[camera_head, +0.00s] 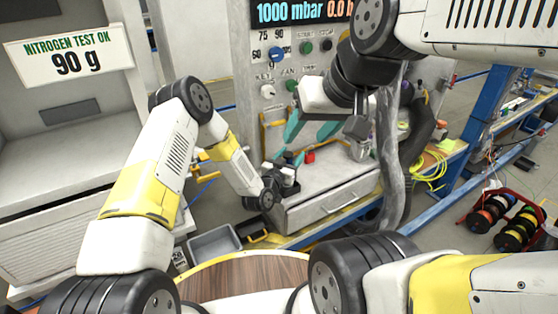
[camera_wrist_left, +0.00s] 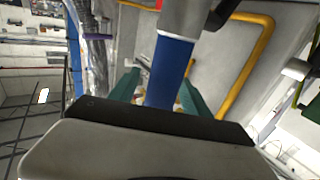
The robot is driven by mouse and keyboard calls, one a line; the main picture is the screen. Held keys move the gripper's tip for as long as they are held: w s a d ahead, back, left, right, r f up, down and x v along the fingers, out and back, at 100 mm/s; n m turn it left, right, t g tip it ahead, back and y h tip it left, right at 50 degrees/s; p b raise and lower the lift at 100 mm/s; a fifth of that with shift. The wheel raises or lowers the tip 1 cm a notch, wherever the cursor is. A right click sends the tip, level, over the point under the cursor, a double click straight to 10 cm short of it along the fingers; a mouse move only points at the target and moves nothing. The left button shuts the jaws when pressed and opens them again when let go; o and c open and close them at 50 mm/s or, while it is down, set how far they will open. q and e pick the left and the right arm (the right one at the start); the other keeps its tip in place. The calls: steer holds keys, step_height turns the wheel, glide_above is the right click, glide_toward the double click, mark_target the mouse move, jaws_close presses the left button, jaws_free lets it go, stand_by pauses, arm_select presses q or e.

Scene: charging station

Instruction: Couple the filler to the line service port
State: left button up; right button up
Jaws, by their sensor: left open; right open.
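A blue-sleeved cylinder with a grey end (camera_wrist_left: 173,66), possibly the filler, stands between the two teal fingers of my left gripper (camera_wrist_left: 159,82) in the left wrist view. The fingers are apart, one on each side; I cannot tell whether they touch it. In the head view my left gripper (camera_head: 294,160) is low in front of the station panel, small and partly hidden. I cannot make out the line service port for certain.
The station panel (camera_head: 268,72) with knobs stands behind. A grey drawer cabinet (camera_head: 330,195) is below the grippers. A silver hose (camera_head: 394,160) hangs at right. A yellow tube frame (camera_wrist_left: 252,72) is beside the left gripper. Cable reels (camera_head: 505,225) stand at far right.

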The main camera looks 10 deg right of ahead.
arm_select(q)
jaws_close()
steer(key=shift+w, duration=0.1)
stand_by(1.3)
